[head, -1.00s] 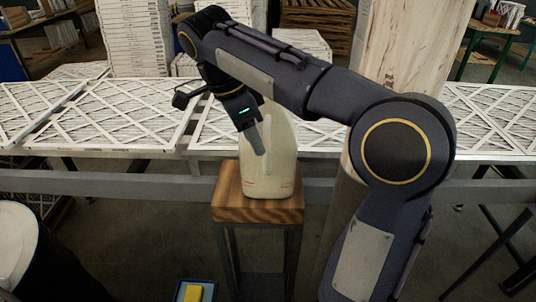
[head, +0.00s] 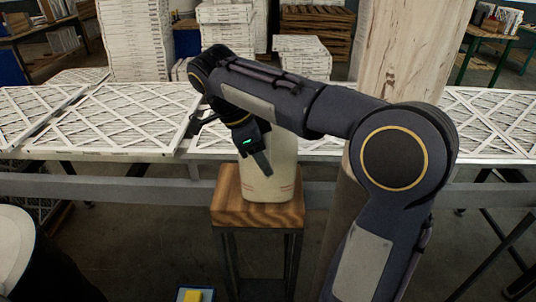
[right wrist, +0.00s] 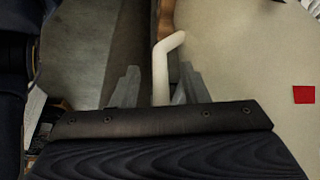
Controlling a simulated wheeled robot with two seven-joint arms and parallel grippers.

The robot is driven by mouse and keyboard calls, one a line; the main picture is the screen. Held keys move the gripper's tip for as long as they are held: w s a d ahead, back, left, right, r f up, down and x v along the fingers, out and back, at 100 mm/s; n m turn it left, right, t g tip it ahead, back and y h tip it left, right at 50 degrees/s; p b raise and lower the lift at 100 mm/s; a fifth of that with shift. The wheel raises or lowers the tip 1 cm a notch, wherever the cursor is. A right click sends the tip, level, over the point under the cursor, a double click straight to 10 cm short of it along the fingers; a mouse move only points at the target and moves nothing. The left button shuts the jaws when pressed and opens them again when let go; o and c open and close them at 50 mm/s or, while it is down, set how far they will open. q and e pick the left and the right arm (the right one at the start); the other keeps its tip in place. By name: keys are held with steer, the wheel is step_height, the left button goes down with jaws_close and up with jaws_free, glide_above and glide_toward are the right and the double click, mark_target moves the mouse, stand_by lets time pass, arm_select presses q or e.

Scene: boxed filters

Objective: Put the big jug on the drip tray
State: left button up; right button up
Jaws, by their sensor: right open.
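The big jug (head: 268,188) is cream-coloured with small red marks and stands upright on a wooden-topped stand (head: 257,214). Its top is hidden behind my right arm in the head view. My right gripper (head: 262,163) is open, pointing down in front of the jug. In the right wrist view, the jug's pale handle (right wrist: 161,72) shows between the two open fingers (right wrist: 155,88), and the jug's body (right wrist: 240,60) fills the right side. A blue tray (head: 181,294) with a yellow block lies at the bottom edge; I cannot tell if it is the drip tray. My left gripper is out of view.
A long bench with white filter panels (head: 95,120) runs behind the stand, with a grey rail (head: 110,188) along its front. A tall wooden board (head: 405,50) stands behind my right arm. A pale round-topped drum (head: 15,250) is at the lower left.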

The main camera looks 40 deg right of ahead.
jaws_close()
steer(key=shift+r, duration=0.25)
stand_by(0.4)
